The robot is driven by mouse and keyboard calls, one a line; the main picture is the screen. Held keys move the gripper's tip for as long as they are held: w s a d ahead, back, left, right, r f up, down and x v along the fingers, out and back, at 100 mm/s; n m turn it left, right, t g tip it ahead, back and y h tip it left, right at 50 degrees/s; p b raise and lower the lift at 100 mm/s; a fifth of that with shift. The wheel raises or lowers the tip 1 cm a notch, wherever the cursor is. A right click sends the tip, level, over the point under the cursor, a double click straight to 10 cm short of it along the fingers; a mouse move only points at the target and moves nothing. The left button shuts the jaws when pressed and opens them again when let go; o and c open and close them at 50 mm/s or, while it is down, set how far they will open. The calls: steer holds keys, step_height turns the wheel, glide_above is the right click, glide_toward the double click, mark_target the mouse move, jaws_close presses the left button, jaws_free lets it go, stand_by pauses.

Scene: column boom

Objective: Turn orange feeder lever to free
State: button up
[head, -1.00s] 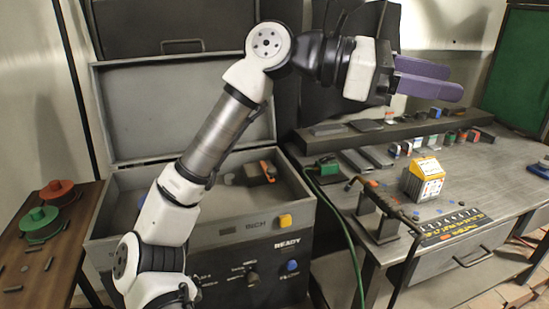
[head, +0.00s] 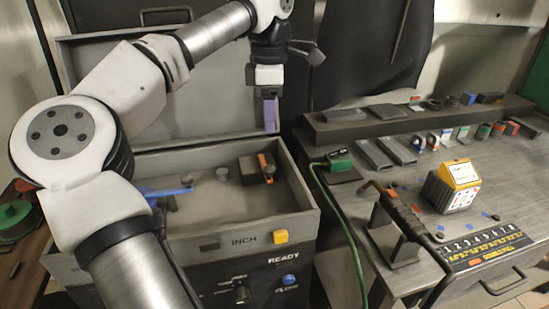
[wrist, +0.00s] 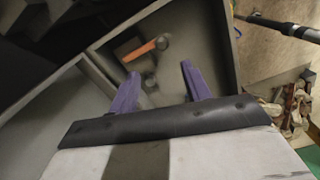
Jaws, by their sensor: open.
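The orange feeder lever (head: 265,165) sits on a dark block (head: 249,170) inside the open grey box at the right end of its bay. In the wrist view the orange lever (wrist: 140,50) lies beyond my fingertips, up and to the left of the gap between them. My gripper (head: 270,130) points down above the box, with purple fingers a little above and behind the lever in the head view. In the wrist view my gripper (wrist: 160,72) is open and empty, its two fingers apart. Nothing touches the lever.
The box's grey walls (head: 305,180) surround the lever. A blue lever (head: 165,192) and round knobs (head: 221,174) are also inside. A yellow INCH button (head: 281,236) is on the front. The bench at right holds a yellow-topped block (head: 458,178) and a green plug (head: 338,160).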

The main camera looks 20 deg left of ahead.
mark_target(271, 166)
step_height(271, 166, down, 13)
steer(key=shift+s+r+p, duration=0.1)
steer(key=shift+s+p, duration=0.05)
steer(key=shift+p, duration=0.55)
jaws_close()
